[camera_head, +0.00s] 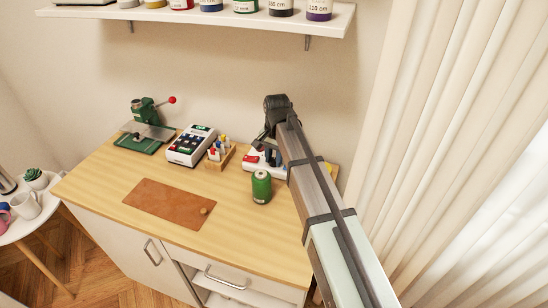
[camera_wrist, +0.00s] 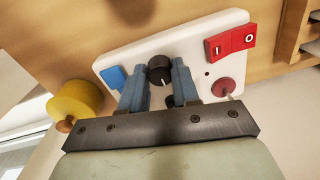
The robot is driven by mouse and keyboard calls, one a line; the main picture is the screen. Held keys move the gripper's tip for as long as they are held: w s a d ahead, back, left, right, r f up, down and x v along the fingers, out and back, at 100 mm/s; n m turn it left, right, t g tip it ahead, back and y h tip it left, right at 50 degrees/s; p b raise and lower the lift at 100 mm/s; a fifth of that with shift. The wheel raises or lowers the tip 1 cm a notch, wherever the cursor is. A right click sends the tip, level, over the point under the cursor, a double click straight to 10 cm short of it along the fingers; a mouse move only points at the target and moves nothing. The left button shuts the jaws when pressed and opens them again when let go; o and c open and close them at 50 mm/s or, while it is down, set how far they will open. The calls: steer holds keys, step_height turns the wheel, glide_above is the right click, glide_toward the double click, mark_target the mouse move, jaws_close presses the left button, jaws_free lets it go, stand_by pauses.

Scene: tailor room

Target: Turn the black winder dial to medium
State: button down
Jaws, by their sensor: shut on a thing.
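The winder is a white box in the wrist view (camera_wrist: 222,65), lying flat on the wooden table; in the head view its red and white edge (camera_head: 253,163) shows beside my arm. The black dial (camera_wrist: 159,70) is round with a white pointer line at its lower edge. My gripper (camera_wrist: 160,74) has its two blue-grey fingers on either side of the dial, shut on it. In the head view the dial is hidden behind my arm. Which setting the pointer marks cannot be read.
On the winder are a red switch marked I and O (camera_wrist: 230,42), a blue square (camera_wrist: 115,77) and a red knob (camera_wrist: 223,87). A yellow spool (camera_wrist: 75,102) stands beside it. A green spool (camera_head: 261,187), pen holder (camera_head: 219,160) and leather mat (camera_head: 165,202) are on the table.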

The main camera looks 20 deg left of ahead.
steer(key=c, duration=0.8)
jaws_free()
steer(key=shift+r, duration=0.15)
steer(key=r, duration=1.3)
steer(key=shift+d+r, duration=0.3)
steer(key=shift+d, duration=0.05)
steer(key=shift+f, duration=0.1)
